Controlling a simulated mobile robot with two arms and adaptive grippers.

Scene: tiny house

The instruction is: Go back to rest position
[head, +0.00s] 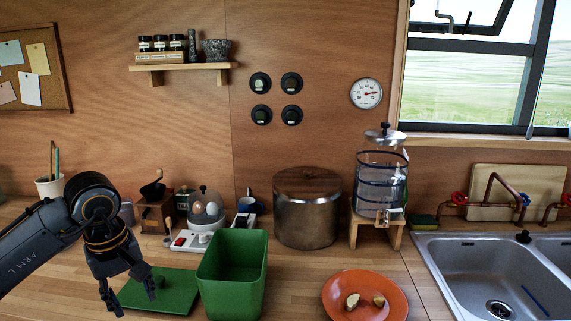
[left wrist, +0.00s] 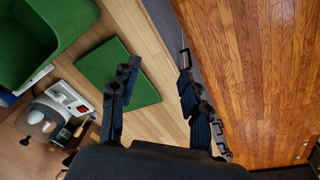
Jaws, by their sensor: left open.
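My left gripper (head: 134,293) hangs from my left arm at the left of the head view, over the left part of the counter. Its fingers are apart and nothing is between them; they also show open and empty in the left wrist view (left wrist: 155,80). A flat green board (head: 165,291) lies on the counter, and in the head view the gripper overlaps its left part. The board also shows beyond one finger in the left wrist view (left wrist: 105,68). My right gripper is in neither view.
A green bin (head: 233,275) stands right of the board. An orange plate (head: 364,300) with food pieces lies further right, before the sink (head: 492,265). A metal pot (head: 306,215), an egg cooker (head: 205,215), a grinder (head: 157,211) and a water dispenser (head: 380,185) stand behind.

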